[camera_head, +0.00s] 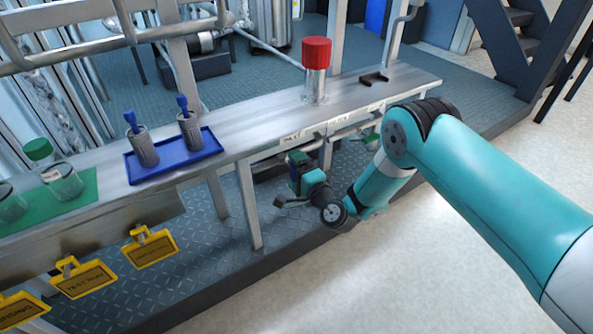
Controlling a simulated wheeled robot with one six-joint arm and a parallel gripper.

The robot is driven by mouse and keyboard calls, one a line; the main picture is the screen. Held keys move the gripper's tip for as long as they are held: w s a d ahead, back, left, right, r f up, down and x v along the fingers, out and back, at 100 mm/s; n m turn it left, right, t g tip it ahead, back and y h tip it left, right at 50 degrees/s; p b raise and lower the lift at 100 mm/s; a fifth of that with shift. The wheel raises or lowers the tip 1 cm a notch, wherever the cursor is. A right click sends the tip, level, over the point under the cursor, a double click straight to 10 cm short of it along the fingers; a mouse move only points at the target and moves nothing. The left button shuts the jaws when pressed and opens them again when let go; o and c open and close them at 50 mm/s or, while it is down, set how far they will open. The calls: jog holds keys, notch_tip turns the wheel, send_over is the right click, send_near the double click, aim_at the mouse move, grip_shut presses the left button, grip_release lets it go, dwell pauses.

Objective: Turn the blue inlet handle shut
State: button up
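The inlet label (291,137) is on the front edge of the metal bench (245,125), left of a second label (340,122). The blue inlet handle cannot be made out; the area under the inlet label is partly covered by my wrist and gripper. My gripper (298,166) is just below the bench's front edge, under the inlet label. Its fingers are small and dark here, so I cannot tell whether they are open or shut, or whether they touch anything. A green handle (372,139) shows under the bench to the right, close behind my arm.
A red-capped metal cylinder (316,68) and a dark bracket (374,78) are on the bench. A blue tray (205,151) holds two blue-topped metal vessels. Green-capped glassware (62,180) stands on a green mat. Yellow tags (150,247) hang in front. The floor at front right is open.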

jog(key=shift+a, duration=0.1)
jog(key=p+v, duration=0.1)
jog(key=p, duration=0.1)
jog(key=p+v, duration=0.2)
jog(key=p, duration=0.1)
jog(key=shift+s+r, duration=0.1)
jog(key=shift+r, duration=0.25)
jog(key=shift+s+p, duration=0.1)
jog(key=shift+p, duration=0.9)
jog(key=p+v, duration=1.4)
jog(key=p, duration=0.5)
jog(key=shift+f, duration=0.35)
